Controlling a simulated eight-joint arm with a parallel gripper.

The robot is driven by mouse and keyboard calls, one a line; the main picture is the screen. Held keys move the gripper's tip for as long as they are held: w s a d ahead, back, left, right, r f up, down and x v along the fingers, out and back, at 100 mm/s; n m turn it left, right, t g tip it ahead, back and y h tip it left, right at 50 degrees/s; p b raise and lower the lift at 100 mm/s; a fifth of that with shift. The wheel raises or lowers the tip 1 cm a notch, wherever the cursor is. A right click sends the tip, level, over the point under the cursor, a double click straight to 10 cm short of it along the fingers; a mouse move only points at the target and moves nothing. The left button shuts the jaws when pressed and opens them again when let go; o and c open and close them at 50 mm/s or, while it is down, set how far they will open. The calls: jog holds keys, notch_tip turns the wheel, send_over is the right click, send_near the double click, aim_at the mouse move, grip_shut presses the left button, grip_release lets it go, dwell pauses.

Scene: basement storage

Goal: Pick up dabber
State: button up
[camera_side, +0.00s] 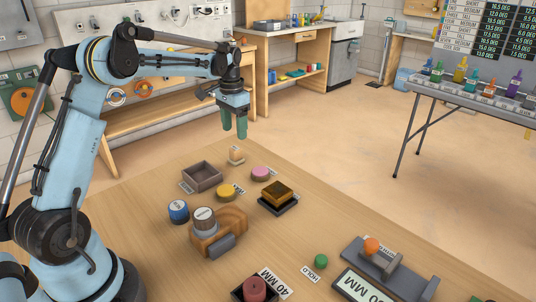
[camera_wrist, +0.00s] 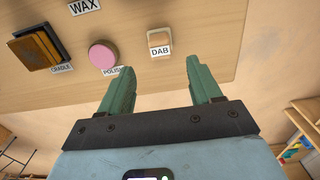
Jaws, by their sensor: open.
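The dabber (camera_side: 236,154) is a small light-wood piece with a whitish body at the far edge of the wooden table. In the wrist view the dabber (camera_wrist: 159,38) stands behind a small label reading DAB. My gripper (camera_side: 235,132) hangs above and just beyond the dabber, its green fingers pointing down. In the wrist view my gripper (camera_wrist: 160,65) is open, with nothing between its two fingers. The dabber lies ahead of the fingertips, roughly in line with the gap, and apart from them.
Near the dabber are a pink-topped round piece (camera_side: 260,172) labelled POLISH, a yellow-topped piece (camera_side: 226,188), an open square tray (camera_side: 202,176) and a dark cradle with a gold block (camera_side: 278,195). A brown holder (camera_side: 222,232) stands nearer. Space beyond the table's far edge is free.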

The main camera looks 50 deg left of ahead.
aim_at(235, 148)
notch_tip(235, 148, down, 8)
jog(key=shift+f, duration=0.1)
dwell(0.4)
jog(key=shift+c, duration=0.2)
jog(key=c, duration=1.1)
jog(key=shift+r, duration=0.4)
jog(key=r, duration=0.3)
jog(key=shift+s+d+r, duration=0.1)
jog(key=shift+d+r, duration=0.25)
jog(key=shift+r, duration=0.05)
jog(key=d+r, duration=0.2)
jog(key=d, duration=0.1)
jog(key=s+d+r, duration=0.1)
jog(key=d+r, duration=0.1)
jog(key=d, duration=0.2)
jog(key=d+r, duration=0.2)
jog(key=d, duration=0.2)
jog(key=shift+s+r, duration=0.2)
